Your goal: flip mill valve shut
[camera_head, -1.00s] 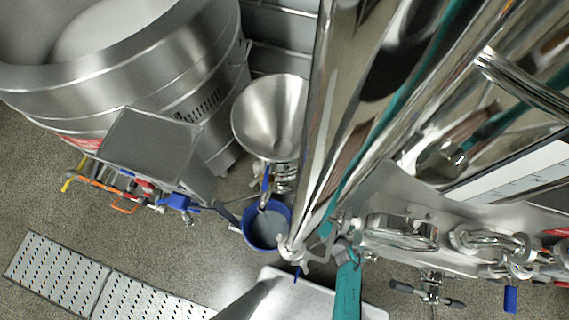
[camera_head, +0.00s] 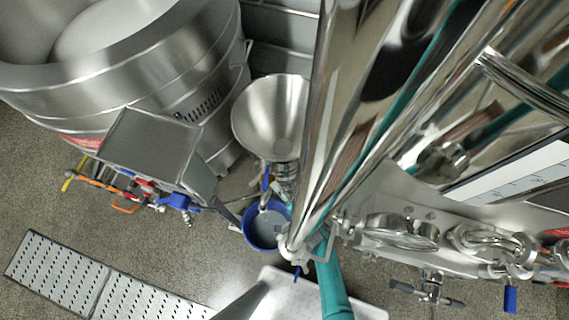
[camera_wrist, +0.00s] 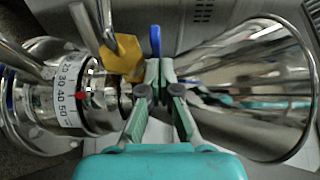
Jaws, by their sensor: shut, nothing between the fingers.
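The colloid mill stands in the head view with a steel funnel hopper (camera_head: 270,115) on top. A blue valve handle (camera_head: 266,179) shows just below the hopper. In the wrist view a blue lever (camera_wrist: 155,41) stands upright just beyond my fingertips, between the hopper (camera_wrist: 245,85) on the right and the numbered dial ring (camera_wrist: 70,92) on the left. My gripper (camera_wrist: 161,72) is shut and empty, its fingers close to the lever's lower end. I cannot tell whether they touch it. In the head view my gripper is mostly hidden behind a large steel tube.
A yellow part (camera_wrist: 123,55) with a metal spout sits left of the fingers. A blue bucket (camera_head: 262,238) stands below the mill. A steel box (camera_head: 150,148) and large vat (camera_head: 130,75) are at left. Perforated floor plates (camera_head: 55,275) lie at lower left.

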